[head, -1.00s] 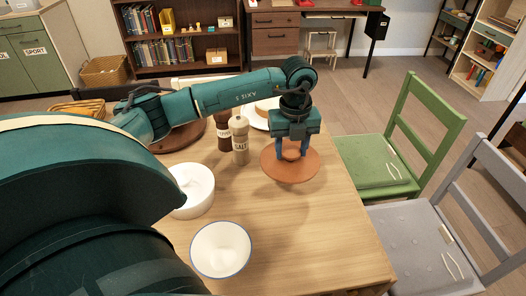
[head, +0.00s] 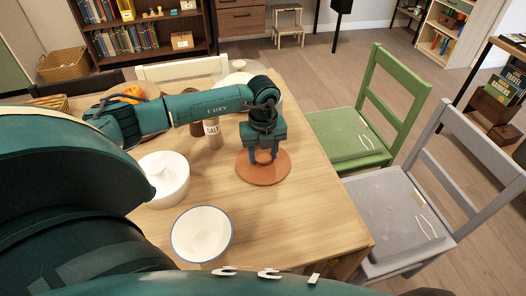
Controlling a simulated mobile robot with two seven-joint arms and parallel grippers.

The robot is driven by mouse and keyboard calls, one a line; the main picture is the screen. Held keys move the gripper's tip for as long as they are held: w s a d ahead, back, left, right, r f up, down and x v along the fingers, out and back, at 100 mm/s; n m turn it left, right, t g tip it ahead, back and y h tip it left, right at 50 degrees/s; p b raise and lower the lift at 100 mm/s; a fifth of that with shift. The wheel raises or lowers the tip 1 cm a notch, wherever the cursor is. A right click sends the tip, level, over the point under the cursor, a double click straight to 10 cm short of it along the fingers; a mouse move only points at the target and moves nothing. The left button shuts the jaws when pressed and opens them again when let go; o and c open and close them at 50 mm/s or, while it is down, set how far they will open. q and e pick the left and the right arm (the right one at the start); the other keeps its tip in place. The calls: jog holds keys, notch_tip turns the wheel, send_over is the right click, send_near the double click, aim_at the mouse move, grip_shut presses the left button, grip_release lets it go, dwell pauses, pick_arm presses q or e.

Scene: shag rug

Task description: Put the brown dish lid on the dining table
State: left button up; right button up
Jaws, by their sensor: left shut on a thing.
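The brown dish lid (head: 263,174) is a round, flat disc over the right side of the wooden dining table (head: 290,215). My left gripper (head: 263,156) is above the lid's middle, pointing down, with its blue fingers shut on the lid; the fingers hide the grip spot. The lid looks level and very near the tabletop; I cannot tell if it touches. My right gripper is not in view.
A white bowl with a blue rim (head: 202,234) and a white round dish (head: 163,178) stand left of the lid. A salt shaker (head: 213,134) stands behind my arm. Green (head: 350,137) and grey (head: 398,212) chairs line the right edge. The table's front right is clear.

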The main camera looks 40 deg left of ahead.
aim_at(263, 155)
pick_arm(q)
jog(key=o, duration=1.1)
jog(key=shift+r, duration=0.3)
notch_tip(263, 155, up, 12)
jog(key=shift+f, duration=0.15)
